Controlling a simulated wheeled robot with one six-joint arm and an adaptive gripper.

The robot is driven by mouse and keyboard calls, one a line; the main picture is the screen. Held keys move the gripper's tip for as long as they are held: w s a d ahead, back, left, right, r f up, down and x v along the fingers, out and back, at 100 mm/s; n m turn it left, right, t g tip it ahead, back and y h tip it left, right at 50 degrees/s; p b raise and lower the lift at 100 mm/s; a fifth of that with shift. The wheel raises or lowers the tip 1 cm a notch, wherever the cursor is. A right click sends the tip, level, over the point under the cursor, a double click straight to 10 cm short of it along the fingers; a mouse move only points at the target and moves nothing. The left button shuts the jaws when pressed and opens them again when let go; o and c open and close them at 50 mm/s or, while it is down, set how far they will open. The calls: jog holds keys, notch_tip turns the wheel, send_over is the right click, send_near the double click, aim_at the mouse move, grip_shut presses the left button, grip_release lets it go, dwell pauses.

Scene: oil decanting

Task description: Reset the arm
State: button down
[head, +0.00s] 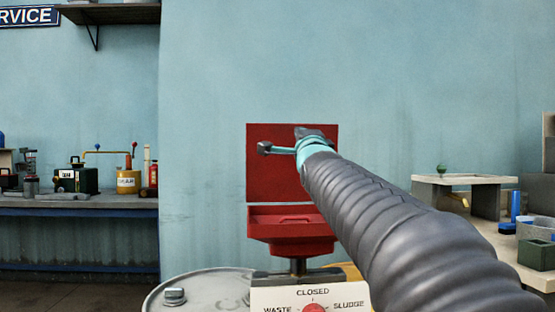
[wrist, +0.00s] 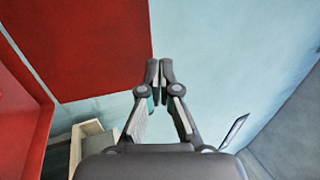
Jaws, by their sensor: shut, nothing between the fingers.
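My arm reaches in from the lower right of the head view, and its end is in front of the open red lid (head: 272,165). My gripper (wrist: 160,70) shows in the wrist view with its fingertips together and nothing between them. In the head view the arm mostly hides the gripper. The red lid also fills the upper left of the wrist view (wrist: 80,45). Below the lid in the head view is a red funnel-like basin (head: 290,245) on a short dark stem.
A grey drum (head: 210,290) and a selector panel (head: 275,298) marked CLOSED, WASTE and SLUDGE stand in front. A left workbench (head: 80,201) holds cans and tools. A right bench (head: 510,250) holds a small stand (head: 462,181) and a dark green box (head: 537,263).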

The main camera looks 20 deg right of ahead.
jog(key=s+a+f+n+g+y, duration=0.1)
jog(key=s+a+f+n+g, duration=0.2)
jog(key=f, duration=0.5)
jog(key=s+a+f+n+g+y+p, duration=0.1)
jog(key=s+a+f+n+g, duration=0.1)
jog(key=s+f+n, duration=0.45)
jog(key=s+a+f+n+g+y, duration=0.1)
jog(key=s+a+f+g, duration=0.15)
jog(key=f, duration=0.65)
jog(key=s+a+f+n+g, duration=0.1)
jog(key=s+f+n+g, duration=0.3)
jog(key=s+f, duration=0.6)
jog(key=s+a+f+n+g+y+p, duration=0.1)
jog(key=s+f+n+g, duration=0.3)
jog(key=s+f, duration=0.7)
notch_tip(320, 180, down, 3)
jog(key=shift+a+f+n+g, duration=0.1)
jog(key=shift+a+n+g, duration=0.25)
jog(key=shift+a+n, duration=0.5)
